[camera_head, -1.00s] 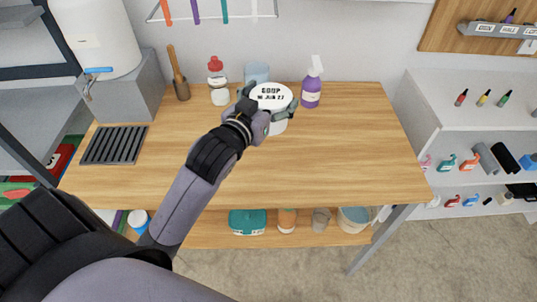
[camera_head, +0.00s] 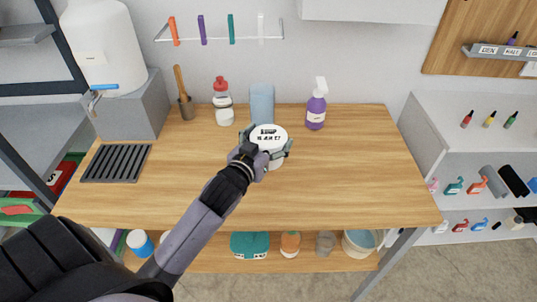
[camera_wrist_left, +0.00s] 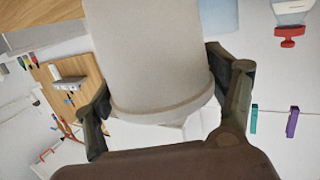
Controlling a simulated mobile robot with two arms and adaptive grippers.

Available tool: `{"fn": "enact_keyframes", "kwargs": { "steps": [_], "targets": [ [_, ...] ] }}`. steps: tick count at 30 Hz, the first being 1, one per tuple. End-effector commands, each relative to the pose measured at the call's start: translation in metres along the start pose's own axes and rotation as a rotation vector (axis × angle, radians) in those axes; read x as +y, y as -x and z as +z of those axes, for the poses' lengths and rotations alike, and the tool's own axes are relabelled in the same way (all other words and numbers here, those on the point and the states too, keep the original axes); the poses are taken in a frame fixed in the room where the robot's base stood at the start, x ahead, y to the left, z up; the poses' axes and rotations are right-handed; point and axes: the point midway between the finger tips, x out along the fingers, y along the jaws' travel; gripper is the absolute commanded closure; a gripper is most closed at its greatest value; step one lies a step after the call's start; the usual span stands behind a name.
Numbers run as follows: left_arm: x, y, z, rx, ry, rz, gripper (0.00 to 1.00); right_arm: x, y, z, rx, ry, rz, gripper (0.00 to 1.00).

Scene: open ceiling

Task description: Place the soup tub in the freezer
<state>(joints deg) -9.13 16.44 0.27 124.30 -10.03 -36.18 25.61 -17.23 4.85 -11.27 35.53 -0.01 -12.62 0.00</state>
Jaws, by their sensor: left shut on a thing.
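The soup tub is a white round tub (camera_head: 270,133) with black lettering on its lid, at the middle of the wooden table in the head view. My left gripper (camera_head: 267,152) is shut on it, with one finger on each side. In the left wrist view the pale tub (camera_wrist_left: 150,60) fills the middle, between the two fingers (camera_wrist_left: 165,105). I cannot tell whether the tub's base touches the table. My right gripper is not in view. No freezer can be made out in these frames.
Behind the tub stand a red-capped bottle (camera_head: 222,100), a blue container (camera_head: 262,104) and a purple spray bottle (camera_head: 317,104). A dark slatted tray (camera_head: 116,163) lies at the left. The wooden table (camera_head: 360,170) is clear at the right and front.

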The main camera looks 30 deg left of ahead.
Motion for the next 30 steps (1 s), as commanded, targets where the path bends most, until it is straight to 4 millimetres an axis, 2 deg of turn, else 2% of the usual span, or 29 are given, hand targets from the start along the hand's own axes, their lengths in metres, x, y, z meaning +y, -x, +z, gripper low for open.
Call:
{"fn": "enact_keyframes", "kwargs": {
  "steps": [5, 12, 25, 26, 30],
  "targets": [
    [0.0, -0.002, 0.012, 0.003, 0.0, -0.001, 0.68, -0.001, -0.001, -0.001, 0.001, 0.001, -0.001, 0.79],
    [0.0, -0.007, 0.045, 0.003, 0.0, -0.001, 0.68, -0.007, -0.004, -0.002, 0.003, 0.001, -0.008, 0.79],
    [0.0, -0.009, 0.053, 0.005, 0.0, 0.0, 0.68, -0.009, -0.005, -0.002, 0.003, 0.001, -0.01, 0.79],
    [0.0, -0.009, 0.055, 0.001, 0.0, 0.0, 0.21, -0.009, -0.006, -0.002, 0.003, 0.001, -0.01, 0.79],
    [0.0, -0.008, 0.054, 0.001, 0.0, 0.0, 0.12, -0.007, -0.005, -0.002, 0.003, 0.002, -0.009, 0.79]
  ]
}}
